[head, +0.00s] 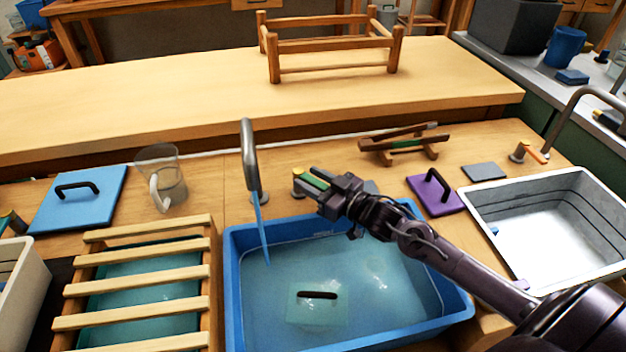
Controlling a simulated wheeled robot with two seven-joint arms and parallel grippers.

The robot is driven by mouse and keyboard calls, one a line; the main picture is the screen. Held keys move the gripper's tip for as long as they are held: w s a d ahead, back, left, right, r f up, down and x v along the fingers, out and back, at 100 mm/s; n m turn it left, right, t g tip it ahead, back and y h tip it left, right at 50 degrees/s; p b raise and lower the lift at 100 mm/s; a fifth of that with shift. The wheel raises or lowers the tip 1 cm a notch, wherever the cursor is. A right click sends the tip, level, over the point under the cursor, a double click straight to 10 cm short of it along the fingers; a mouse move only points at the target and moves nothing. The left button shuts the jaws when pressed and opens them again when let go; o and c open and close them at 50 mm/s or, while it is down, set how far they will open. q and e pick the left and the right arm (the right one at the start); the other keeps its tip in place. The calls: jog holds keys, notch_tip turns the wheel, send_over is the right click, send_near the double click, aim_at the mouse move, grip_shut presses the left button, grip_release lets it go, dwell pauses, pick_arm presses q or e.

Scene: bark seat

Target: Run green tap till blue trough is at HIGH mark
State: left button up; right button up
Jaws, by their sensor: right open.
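The blue trough (232,290) stands in the front middle and holds clear bluish water (390,275). A grey curved spout (248,150) rises behind it, and a thin blue stream (263,230) runs from it into the trough. The green tap handle (314,180) sits on a brass-coloured base right of the spout. My right gripper (322,185) is open at the green handle, its fingers beside or around it; I cannot tell if they touch. The water lies below the rim. I cannot make out a HIGH mark on the trough. My left gripper is out of view.
A pale block with a dark handle (317,295) lies in the water. A slatted wooden rack (140,290), glass jug (163,180) and blue lid (80,205) are left. A purple lid (436,196) and white trough (482,225) are right. A wooden frame (330,45) stands behind.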

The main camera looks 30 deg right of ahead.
grip_shut()
